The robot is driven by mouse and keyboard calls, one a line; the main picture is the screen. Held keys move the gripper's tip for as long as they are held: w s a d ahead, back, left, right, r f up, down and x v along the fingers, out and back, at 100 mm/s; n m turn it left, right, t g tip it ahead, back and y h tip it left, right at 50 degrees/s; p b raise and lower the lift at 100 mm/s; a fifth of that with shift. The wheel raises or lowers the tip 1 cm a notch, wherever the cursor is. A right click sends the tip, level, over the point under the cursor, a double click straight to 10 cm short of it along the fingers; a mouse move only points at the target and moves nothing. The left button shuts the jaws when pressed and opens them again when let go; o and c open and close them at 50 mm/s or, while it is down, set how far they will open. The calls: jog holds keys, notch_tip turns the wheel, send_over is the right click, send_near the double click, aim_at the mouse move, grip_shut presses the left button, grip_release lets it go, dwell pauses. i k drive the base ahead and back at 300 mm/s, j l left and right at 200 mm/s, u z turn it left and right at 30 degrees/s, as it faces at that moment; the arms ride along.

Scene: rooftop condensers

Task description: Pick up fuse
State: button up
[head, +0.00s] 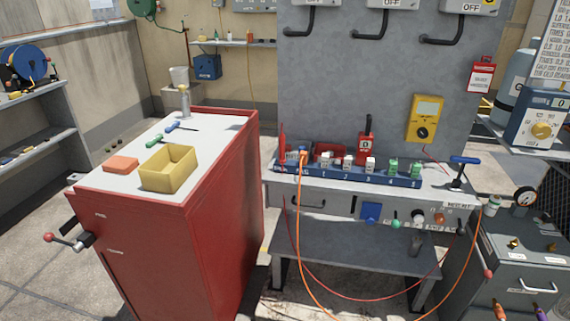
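A red clamp-like tool (366,140) and other red items stand behind the rack. My gripper is not visible in the head view.
A red cabinet (190,240) stands left of the bench; its white top carries a yellow bin (168,168), an orange block (120,164) and screwdrivers (180,127). Orange and red cables hang before the bench. A grey panel (350,85) with OFF switches rises behind it.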

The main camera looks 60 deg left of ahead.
aim_at(325, 156)
jog(key=u, duration=1.75)
